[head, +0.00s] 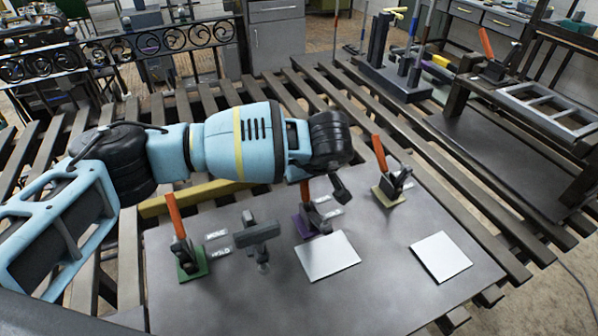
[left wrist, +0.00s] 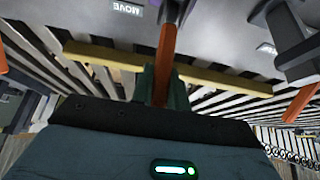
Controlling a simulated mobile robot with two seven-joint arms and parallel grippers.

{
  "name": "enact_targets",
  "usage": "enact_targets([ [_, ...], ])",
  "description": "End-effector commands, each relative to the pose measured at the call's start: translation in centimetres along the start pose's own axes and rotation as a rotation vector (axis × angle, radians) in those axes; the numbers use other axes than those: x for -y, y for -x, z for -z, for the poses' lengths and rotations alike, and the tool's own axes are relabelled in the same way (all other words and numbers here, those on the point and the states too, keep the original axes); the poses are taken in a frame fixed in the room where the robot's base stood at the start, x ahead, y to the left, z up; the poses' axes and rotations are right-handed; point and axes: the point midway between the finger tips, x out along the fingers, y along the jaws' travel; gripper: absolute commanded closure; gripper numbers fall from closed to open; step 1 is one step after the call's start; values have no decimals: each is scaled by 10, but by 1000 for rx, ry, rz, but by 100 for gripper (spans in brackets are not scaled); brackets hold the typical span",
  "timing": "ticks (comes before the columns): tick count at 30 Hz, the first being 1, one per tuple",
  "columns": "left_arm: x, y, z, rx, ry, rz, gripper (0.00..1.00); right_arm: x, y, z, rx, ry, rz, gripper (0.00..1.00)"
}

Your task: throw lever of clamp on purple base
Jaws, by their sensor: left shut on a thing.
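The clamp on the purple base (head: 302,226) stands on the grey table plate behind a pale square plate. Its orange lever (head: 304,194) points up beneath my left arm. In the left wrist view the orange lever (left wrist: 167,45) runs between the fingers of my left gripper (left wrist: 160,87), which is shut on it. In the head view my left wrist hides most of the gripper. My right gripper is in neither view.
A clamp on a green base (head: 192,265) stands left, beside a dark T-shaped piece (head: 258,232). A clamp on a yellowish base (head: 388,196) stands right. Pale square plates (head: 327,256) (head: 440,257) lie in front. A yellow bar (head: 153,207) lies behind.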

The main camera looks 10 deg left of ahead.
Motion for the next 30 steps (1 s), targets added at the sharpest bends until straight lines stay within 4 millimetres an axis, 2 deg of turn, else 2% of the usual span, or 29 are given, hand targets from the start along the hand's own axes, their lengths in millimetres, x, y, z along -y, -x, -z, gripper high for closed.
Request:
enact_targets([
  [1,0,6,2,-29,-1,-3,100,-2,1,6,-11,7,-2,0],
  [5,0,7,-1,-68,1,-1,100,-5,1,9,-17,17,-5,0],
  [21,0,7,-4,-95,3,1,100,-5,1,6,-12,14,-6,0],
  [22,0,7,-4,-94,3,1,81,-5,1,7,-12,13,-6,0],
  [24,0,7,-4,-94,2,1,72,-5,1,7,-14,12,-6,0],
  [27,0,6,-5,-93,2,1,62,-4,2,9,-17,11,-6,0],
  [30,0,6,-5,-92,2,1,62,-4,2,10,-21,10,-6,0],
])
